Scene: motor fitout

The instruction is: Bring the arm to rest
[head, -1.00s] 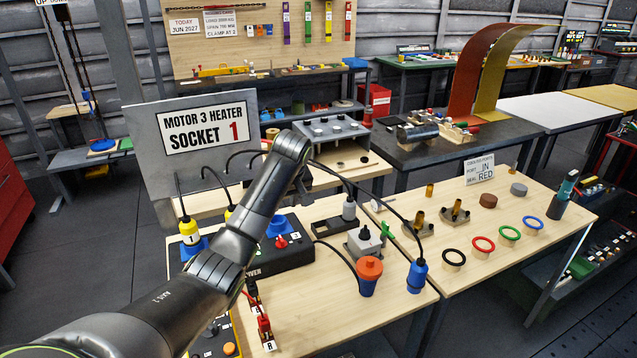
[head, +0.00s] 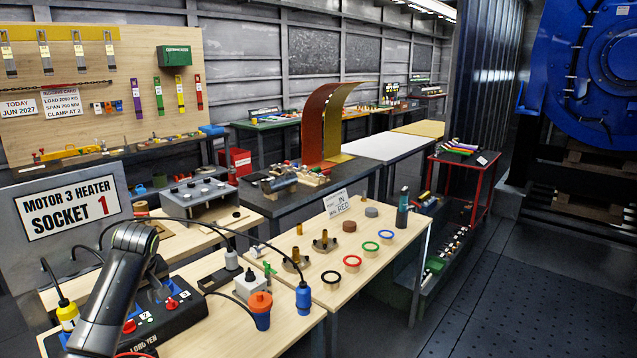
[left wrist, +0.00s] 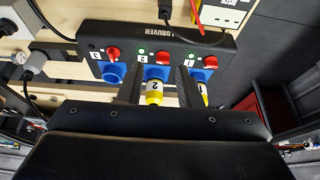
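My left arm comes in at the lower left of the head view. Its gripper (head: 160,287) hangs over the black socket box (head: 190,308), partly hidden by the wrist. In the left wrist view the left gripper (left wrist: 157,88) has its two fingers apart. A yellow plug marked 2 (left wrist: 153,97) shows between them, with gaps on both sides, at the middle blue socket (left wrist: 157,73). A second yellow plug (left wrist: 204,94) shows beside the right finger, partly hidden. Another blue socket (left wrist: 113,73) is uncovered at left. My right gripper is in neither view.
A sign panel (head: 68,208) reading "Motor 3 heater socket 1" stands behind the arm. An orange and blue plug (head: 260,309) and a blue plug (head: 303,297) stand on the bench, with black cables arching over. Coloured rings lie on the right bench (head: 330,250). Floor (head: 500,300) at right is clear.

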